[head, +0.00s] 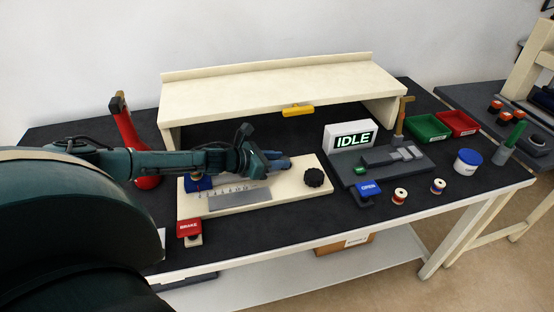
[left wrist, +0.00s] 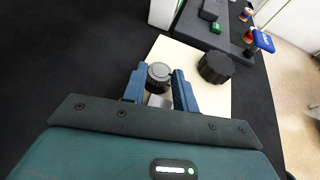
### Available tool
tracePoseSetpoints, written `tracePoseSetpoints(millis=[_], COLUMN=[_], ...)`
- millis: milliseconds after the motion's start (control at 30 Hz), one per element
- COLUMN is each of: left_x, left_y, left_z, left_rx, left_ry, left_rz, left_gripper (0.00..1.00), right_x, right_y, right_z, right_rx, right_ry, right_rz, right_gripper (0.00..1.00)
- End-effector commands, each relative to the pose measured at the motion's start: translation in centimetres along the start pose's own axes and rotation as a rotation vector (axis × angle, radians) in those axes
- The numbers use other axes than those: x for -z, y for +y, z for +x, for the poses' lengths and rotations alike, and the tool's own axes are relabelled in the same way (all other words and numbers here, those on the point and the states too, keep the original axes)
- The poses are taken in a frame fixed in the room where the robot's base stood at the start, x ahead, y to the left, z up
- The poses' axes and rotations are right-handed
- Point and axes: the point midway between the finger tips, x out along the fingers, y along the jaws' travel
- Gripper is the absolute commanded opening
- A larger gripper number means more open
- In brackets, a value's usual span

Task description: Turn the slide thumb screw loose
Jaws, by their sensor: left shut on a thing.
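My left gripper (head: 279,164) reaches in over the cream board (head: 300,197). In the left wrist view its two blue fingers (left wrist: 158,90) are shut on a dark round ribbed knob (left wrist: 158,73), which appears to be the slide thumb screw. A pale metal piece shows just below the knob. In the head view the gripper hides this knob. A second, larger black knob (head: 314,177) stands apart on the board's right end; it also shows in the left wrist view (left wrist: 215,67). A steel scale (head: 240,199) lies along the board's front. My right gripper is not in view.
A cream shelf (head: 280,88) spans the back. A red BRAKE button (head: 189,227) sits at the front left, and a blue OPEN button (head: 368,188) at the right. An IDLE display (head: 350,137), spools and bins stand to the right. The front middle of the table is clear.

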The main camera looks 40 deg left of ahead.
Motion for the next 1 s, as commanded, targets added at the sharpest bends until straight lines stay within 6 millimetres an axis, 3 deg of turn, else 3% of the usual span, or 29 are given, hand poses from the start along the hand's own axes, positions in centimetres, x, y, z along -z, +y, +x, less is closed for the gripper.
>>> tracePoseSetpoints(millis=[133,533,1000], left_x=[0.0,0.2,-0.4], left_y=[0.0,-0.3,-1.3], left_z=[0.0,0.0,0.2], left_rx=[0.000,-0.064,-0.411], left_ry=[0.000,0.000,-0.003], left_rz=[0.000,-0.031,-0.176], left_gripper=[0.06,0.06,0.06], right_x=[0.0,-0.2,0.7], right_y=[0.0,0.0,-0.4], right_z=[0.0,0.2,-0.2], right_rx=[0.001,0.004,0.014], right_ry=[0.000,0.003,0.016], right_rz=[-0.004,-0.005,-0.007], right_gripper=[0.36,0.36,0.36])
